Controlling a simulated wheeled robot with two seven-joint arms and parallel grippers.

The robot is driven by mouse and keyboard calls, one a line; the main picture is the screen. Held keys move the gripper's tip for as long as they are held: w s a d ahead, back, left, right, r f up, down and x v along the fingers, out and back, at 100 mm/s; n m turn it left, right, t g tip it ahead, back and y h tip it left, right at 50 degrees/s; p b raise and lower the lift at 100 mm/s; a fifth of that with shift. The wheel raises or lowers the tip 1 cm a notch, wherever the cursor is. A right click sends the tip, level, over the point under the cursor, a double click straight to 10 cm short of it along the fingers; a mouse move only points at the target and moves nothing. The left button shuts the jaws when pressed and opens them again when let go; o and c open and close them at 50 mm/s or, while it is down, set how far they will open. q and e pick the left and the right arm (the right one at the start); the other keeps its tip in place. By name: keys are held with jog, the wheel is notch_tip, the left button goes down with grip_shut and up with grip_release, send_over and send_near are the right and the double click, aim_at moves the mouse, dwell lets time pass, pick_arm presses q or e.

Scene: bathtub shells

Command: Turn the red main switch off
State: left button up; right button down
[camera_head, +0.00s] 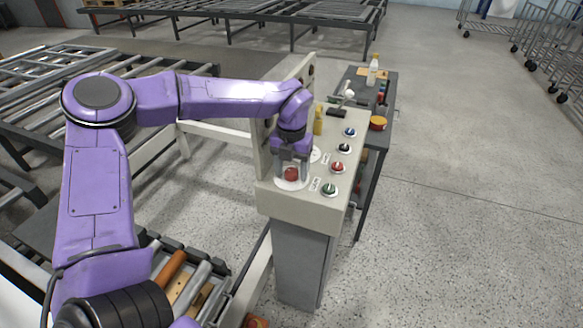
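A red knob (291,174) sits on a round white plate at the front left of the beige control panel (290,203). My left gripper (291,176) points down over it, with one finger on each side of the red knob. The fingers stand apart, and a small gap seems to show between them and the knob; contact cannot be told for sure. The knob's exact turn position is too small to read. A second red control (337,167) sits to the right on the same panel. My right gripper is not in view.
Green (329,189), black (344,148) and blue (349,132) controls line the panel's right side. A yellow item (318,120) stands behind the gripper. A dark table with a bottle (373,70) is behind.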

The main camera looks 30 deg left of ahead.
aim_at(291, 170)
pick_arm(q)
notch_tip(291, 170, up, 10)
jog(key=b, duration=0.1)
jog(key=shift+r, duration=0.25)
dwell(0.5)
